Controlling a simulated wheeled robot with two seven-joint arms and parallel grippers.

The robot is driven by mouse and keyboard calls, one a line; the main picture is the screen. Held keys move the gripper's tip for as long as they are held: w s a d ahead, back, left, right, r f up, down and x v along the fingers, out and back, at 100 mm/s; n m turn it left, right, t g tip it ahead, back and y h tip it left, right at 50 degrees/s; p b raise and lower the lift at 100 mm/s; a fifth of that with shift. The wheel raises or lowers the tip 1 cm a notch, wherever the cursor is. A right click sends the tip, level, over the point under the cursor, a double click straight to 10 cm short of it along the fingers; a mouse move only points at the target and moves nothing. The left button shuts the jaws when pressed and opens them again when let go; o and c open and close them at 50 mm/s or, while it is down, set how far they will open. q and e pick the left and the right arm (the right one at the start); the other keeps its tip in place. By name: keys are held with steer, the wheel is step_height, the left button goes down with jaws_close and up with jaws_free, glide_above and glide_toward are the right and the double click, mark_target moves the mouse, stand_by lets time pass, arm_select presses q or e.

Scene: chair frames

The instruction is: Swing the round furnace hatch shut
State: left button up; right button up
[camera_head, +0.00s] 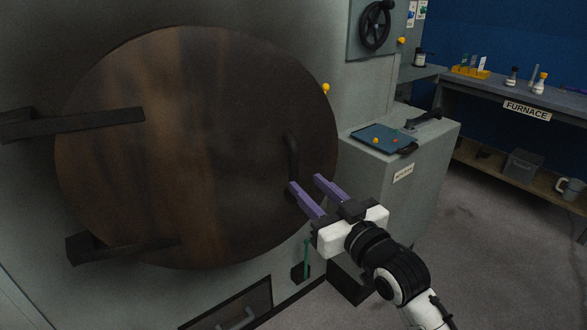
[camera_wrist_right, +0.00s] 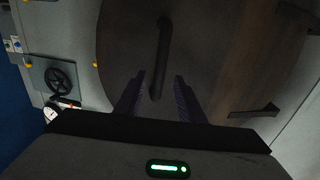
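The round furnace hatch (camera_head: 190,140) is a large brown disc on the grey furnace front, with dark hinge arms (camera_head: 90,122) on its left side. It looks flush or nearly flush with the furnace; I cannot tell whether a gap remains. A dark vertical bar handle (camera_head: 292,160) is near its right edge. My right gripper (camera_head: 306,186) is open beside the lower end of the handle. In the right wrist view, the handle (camera_wrist_right: 161,60) runs down between the two purple fingers (camera_wrist_right: 160,88), which stand apart and do not grip it. My left gripper is not in view.
A grey cabinet (camera_head: 425,185) with a blue tray (camera_head: 383,138) stands right of the hatch. A black handwheel (camera_head: 376,26) is on the panel above. A bench labelled FURNACE (camera_head: 526,110) is at the far right. The floor (camera_head: 480,260) there is clear.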

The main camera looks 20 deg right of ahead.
mark_target(296, 175)
steer(key=w, duration=0.2)
steer(key=w+a, duration=0.1)
steer(key=w, duration=0.4)
steer(key=shift+a, duration=0.25)
steer(key=shift+f, duration=0.1)
jaws_close()
